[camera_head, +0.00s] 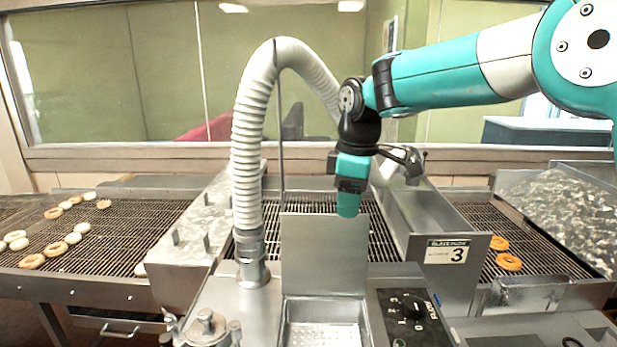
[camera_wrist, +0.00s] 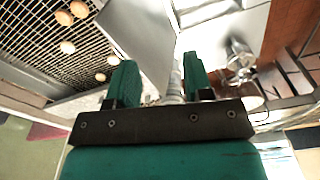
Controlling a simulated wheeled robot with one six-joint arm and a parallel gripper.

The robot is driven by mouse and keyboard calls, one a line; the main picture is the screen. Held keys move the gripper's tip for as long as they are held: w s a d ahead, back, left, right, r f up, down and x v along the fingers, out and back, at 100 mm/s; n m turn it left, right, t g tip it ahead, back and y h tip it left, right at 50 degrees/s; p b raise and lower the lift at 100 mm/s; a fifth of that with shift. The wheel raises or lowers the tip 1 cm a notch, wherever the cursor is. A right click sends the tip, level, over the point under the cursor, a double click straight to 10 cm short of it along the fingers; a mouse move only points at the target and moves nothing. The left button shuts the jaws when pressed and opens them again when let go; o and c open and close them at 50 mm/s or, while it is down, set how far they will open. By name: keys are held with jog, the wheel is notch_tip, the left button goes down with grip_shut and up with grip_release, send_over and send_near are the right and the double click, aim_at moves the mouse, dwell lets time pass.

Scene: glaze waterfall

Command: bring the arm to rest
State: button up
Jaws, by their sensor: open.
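My teal arm reaches in from the upper right in the head view and bends down at the wrist. My gripper (camera_head: 348,205) hangs in front of the upright metal plate, above the glazing machine, with its fingers pointing down. In the wrist view my gripper (camera_wrist: 158,78) shows two teal fingers spread well apart. Nothing is held between them. A pale pipe shows beyond the gap between the fingers.
A ribbed white hose (camera_head: 250,150) arches close to the left of my wrist and passes behind it. The upright metal plate (camera_head: 322,255) stands just below my gripper. A knob panel (camera_head: 407,318) is at front right. Wire conveyors (camera_head: 115,235) with several doughnuts lie left and right.

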jog(key=s+d+f+m+y+b, duration=0.1)
jog(key=s+f+b, duration=0.3)
jog(key=s, duration=0.6)
jog(key=s+d+f+m+y+b, duration=0.1)
jog(key=s+d+f+m+b, duration=0.2)
jog(key=s+f, duration=0.3)
jog(key=s+d+f+m+y+b, duration=0.1)
jog(key=s+d+f+m+b, duration=0.1)
jog(key=s, duration=1.2)
notch_tip(320, 180, down, 3)
jog(key=m+b, duration=0.1)
jog(key=b, duration=0.1)
jog(key=shift+s+d+f+m+b, duration=0.15)
jog(key=shift+s+d+m+b, duration=0.15)
jog(key=shift+d+m, duration=0.1)
